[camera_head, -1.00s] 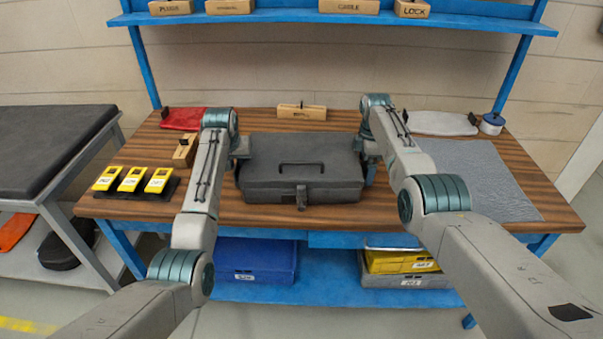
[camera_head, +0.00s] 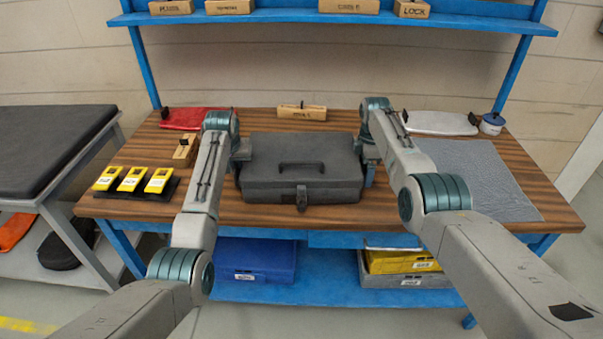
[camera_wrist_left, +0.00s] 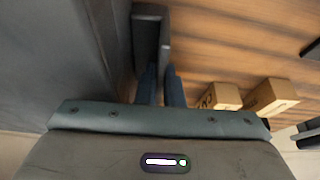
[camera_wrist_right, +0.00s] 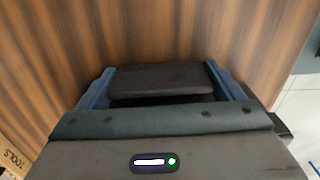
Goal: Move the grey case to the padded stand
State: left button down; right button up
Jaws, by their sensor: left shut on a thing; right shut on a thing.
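The grey case (camera_head: 300,165) lies closed on the wooden workbench (camera_head: 400,210), with its top handle and front latch facing me. My left gripper (camera_head: 241,155) is at the case's left side. In the left wrist view, its blue fingers (camera_wrist_left: 161,85) are close together at a dark side handle (camera_wrist_left: 150,40), beside the case wall (camera_wrist_left: 60,60). My right gripper (camera_head: 369,165) is at the right side. In the right wrist view, its fingers (camera_wrist_right: 163,85) are wide apart around a dark handle (camera_wrist_right: 160,80). The padded stand (camera_head: 45,150), with a dark top, is at the far left.
Yellow devices (camera_head: 131,180) sit in a black holder left of the case, near a wooden block (camera_head: 185,150). A red pouch (camera_head: 190,118) lies behind. A grey mat (camera_head: 475,180) is at right. A floor gap separates workbench and stand. A blue shelf (camera_head: 330,18) is above.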

pick_arm(q)
jog(key=shift+r, duration=0.15)
pick_arm(e)
jog(key=shift+w+r, duration=0.1)
jog(key=shift+r, duration=0.05)
